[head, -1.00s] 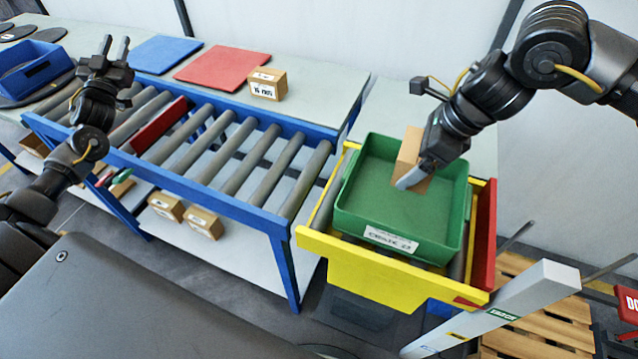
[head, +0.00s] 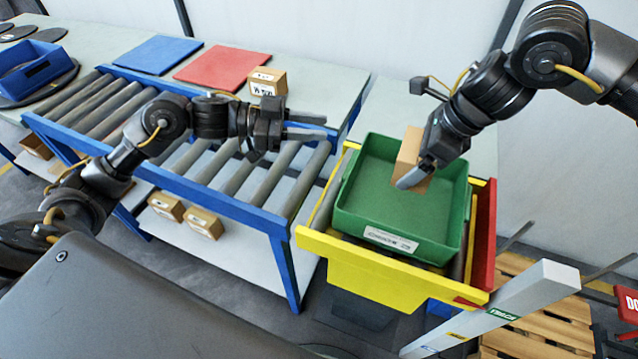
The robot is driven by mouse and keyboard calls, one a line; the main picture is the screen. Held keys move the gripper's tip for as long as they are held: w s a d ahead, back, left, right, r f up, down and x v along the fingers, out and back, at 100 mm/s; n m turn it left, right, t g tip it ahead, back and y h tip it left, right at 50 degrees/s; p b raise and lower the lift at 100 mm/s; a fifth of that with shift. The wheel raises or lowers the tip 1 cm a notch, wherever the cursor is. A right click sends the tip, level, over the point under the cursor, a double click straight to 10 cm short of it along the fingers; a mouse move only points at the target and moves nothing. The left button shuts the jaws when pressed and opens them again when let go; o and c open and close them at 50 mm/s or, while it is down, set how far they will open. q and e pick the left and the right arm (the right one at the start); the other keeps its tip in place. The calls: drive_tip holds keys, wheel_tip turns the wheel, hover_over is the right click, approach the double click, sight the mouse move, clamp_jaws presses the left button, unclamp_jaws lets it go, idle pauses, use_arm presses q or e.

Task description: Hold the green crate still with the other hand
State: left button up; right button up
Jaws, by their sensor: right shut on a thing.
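The green crate (head: 385,238) sits on the yellow-framed roller section (head: 365,280), with a white label on its front wall. My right gripper (head: 412,180) is inside the crate's opening near its back right, shut on a brown cardboard box (head: 408,152). I cannot tell whether the box touches the crate floor. My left gripper (head: 318,127) is open and empty above the blue-framed roller conveyor, fingers pointing right toward the crate. It is apart from the crate, to its left.
A small box (head: 268,82) stands behind my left gripper near a red mat (head: 222,67) and a blue mat (head: 158,55). A blue bin (head: 30,68) is at far left. A red panel (head: 484,228) borders the crate's right. A grey post (head: 500,310) stands front right.

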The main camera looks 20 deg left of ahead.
sight(375, 222)
use_arm(q)
drive_tip(key=s+d+f+m+g+y, duration=0.1)
drive_tip(key=s+d+f+m+g, duration=0.15)
drive_tip(key=s, duration=0.25)
drive_tip(key=s+d+f+m+g+y, duration=0.1)
drive_tip(key=s+d+f+g, duration=0.15)
drive_tip(key=s+g, duration=0.2)
drive_tip(key=shift+t, duration=0.4)
drive_tip(key=x, duration=0.8)
drive_tip(key=r+x, duration=0.1)
drive_tip(key=x, duration=0.3)
drive_tip(key=shift+s+d, duration=0.3)
drive_tip(key=shift+d, duration=0.15)
drive_tip(key=shift+r, duration=0.1)
drive_tip(key=shift+c, duration=0.4)
clamp_jaws()
